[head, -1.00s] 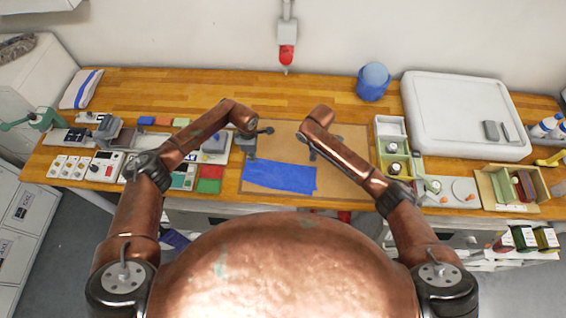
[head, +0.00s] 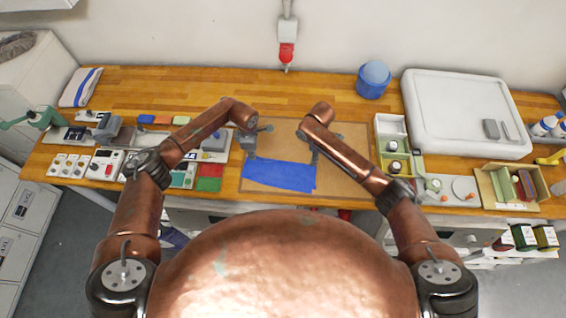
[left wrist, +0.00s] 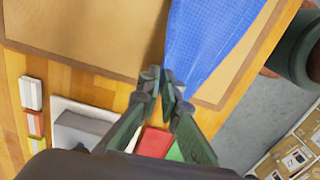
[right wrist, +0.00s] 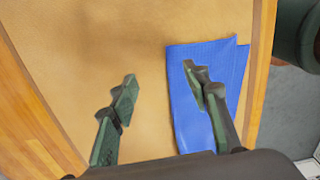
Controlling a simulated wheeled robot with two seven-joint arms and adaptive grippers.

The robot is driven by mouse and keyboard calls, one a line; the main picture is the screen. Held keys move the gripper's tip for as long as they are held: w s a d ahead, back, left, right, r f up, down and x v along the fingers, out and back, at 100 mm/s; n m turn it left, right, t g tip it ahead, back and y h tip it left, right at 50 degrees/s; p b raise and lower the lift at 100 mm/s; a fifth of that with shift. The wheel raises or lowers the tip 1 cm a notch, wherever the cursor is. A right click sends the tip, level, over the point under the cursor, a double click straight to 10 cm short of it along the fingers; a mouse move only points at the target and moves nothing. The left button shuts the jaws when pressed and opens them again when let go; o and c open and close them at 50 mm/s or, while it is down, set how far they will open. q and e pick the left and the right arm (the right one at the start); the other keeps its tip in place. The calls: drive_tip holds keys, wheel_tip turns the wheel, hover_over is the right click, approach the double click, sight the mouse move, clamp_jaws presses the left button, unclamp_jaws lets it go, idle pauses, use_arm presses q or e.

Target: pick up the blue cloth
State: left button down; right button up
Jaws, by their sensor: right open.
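The blue cloth (head: 280,177) lies on the tan mat (head: 345,190) in front of me, with a layered, uneven edge at its right end. My left gripper (head: 250,150) is at the cloth's left end. In the left wrist view its fingertips (left wrist: 165,82) are close together on the narrow end of the cloth (left wrist: 205,40), and the pinched part is mostly hidden. My right gripper (head: 314,152) is at the cloth's right end. In the right wrist view its fingers (right wrist: 158,86) are apart, one over the cloth (right wrist: 215,85) and one over bare mat.
Red (head: 208,185) and green swatches lie left of the mat beside several small devices. A blue container (head: 373,82) and a white tray (head: 465,115) stand further back. The mat's back part is mostly clear.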

use_arm(q)
drive_tip(key=c, duration=2.1)
unclamp_jaws()
drive_tip(key=shift+o, duration=0.6)
drive_tip(key=o, duration=0.5)
drive_tip(key=shift+o, duration=0.4)
drive_tip(key=o, duration=0.6)
drive_tip(key=shift+r+p, duration=1.3)
drive_tip(key=shift+r, duration=1.45)
use_arm(e)
drive_tip(key=shift+r, duration=1.3)
